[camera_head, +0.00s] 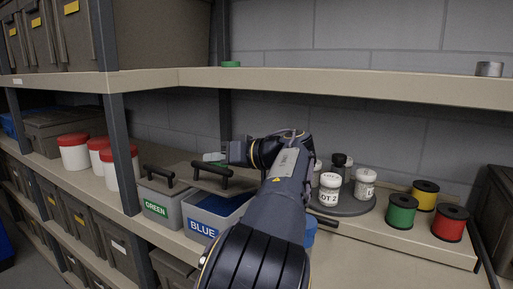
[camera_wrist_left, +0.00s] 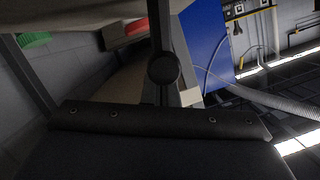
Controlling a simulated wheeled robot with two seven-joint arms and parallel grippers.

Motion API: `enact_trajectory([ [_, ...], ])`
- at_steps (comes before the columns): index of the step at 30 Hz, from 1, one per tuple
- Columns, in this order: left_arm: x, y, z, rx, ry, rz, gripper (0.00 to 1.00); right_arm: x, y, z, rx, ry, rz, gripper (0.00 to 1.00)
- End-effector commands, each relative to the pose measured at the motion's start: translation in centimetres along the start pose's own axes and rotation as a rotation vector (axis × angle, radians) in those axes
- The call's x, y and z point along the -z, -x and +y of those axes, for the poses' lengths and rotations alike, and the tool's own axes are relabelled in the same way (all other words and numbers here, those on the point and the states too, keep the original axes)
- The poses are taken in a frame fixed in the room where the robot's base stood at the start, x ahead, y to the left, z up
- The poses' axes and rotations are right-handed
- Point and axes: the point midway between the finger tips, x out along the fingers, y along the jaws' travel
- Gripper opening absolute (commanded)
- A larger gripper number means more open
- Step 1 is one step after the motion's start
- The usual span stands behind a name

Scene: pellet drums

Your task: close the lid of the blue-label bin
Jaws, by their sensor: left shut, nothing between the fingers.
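The blue-label bin (camera_head: 190,211) stands on the middle shelf in the head view, its BLUE label (camera_head: 202,228) facing front. Its grey-brown lid (camera_head: 238,187) with a dark handle (camera_head: 212,174) is raised at the front, and a blue interior shows beneath it. My left gripper (camera_head: 212,157) is shut and empty, at the back of the lid, just above and behind the handle. I cannot tell whether it touches the lid. My forearm hides the bin's right side. The left wrist view is dark and does not clearly show the lid. My right gripper is not in view.
A green-label bin (camera_head: 153,209) stands close on the left, with red-lidded white tubs (camera_head: 74,152) beyond it. White jars (camera_head: 329,193) sit on a round tray (camera_head: 352,205) to the right, near coloured spools (camera_head: 401,211). An upper shelf (camera_head: 340,82) runs overhead.

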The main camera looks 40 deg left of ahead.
Motion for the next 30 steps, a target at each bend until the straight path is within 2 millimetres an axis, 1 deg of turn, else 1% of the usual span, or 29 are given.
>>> enact_trajectory([
  [1,-1.8,-0.4,0.4,-0.012,0.036,-0.001,0.0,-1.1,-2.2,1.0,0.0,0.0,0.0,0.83],
  [3,-2.4,-0.6,0.3,-0.023,0.08,0.0,0.0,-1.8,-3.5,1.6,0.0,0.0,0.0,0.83],
  [6,-3.2,-0.8,0.0,-0.035,0.136,0.0,0.0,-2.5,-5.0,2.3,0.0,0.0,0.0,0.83],
  [12,-4.3,-1.1,-0.3,-0.054,0.216,0.0,0.0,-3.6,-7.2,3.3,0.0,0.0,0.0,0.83],
  [18,-4.6,-1.1,-0.5,-0.064,0.256,0.0,0.0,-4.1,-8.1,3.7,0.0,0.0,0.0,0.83],
  [30,-4.7,-1.1,-0.6,-0.066,0.265,-0.002,0.0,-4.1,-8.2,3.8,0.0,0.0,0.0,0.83],
])
